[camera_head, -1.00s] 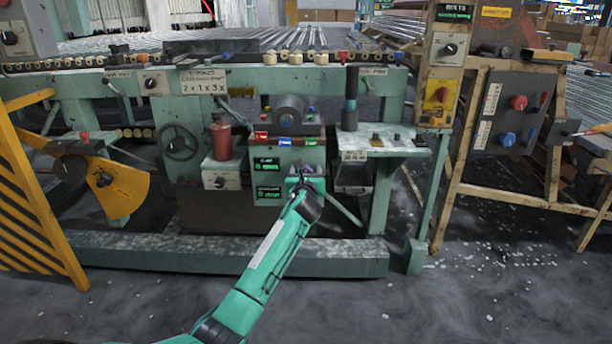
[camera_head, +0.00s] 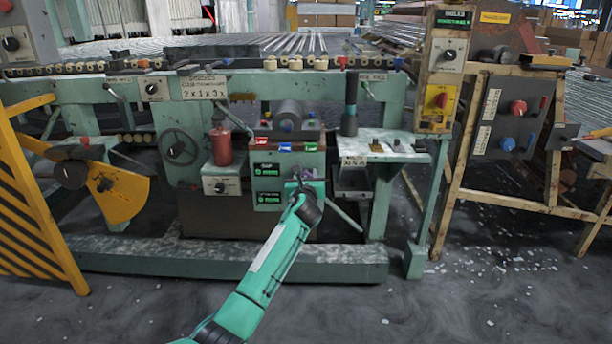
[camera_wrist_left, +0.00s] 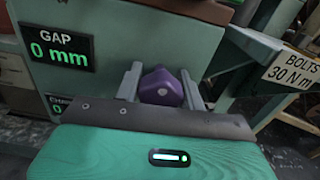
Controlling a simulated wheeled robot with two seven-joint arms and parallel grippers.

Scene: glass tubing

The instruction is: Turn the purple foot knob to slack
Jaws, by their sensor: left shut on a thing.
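The purple foot knob (camera_wrist_left: 160,88) is on the lower front of the green machine post in the left wrist view, with a small dark dot on its face. The two grey fingers of my left gripper (camera_wrist_left: 161,84) stand on either side of it and are shut on it. In the head view my left gripper (camera_head: 302,182) reaches the post's front, and the knob is mostly hidden behind it. The display (camera_wrist_left: 60,48) beside the knob reads GAP 0 mm, and a second display below it is partly covered. My right gripper is in neither view.
A red bottle (camera_head: 220,145) and a small knob box (camera_head: 222,182) sit left of the post. A shelf with the BOLTS 30 N·m label (camera_head: 354,161) is close on the right. A green floor beam (camera_head: 220,259) runs in front. The floor nearer me is clear.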

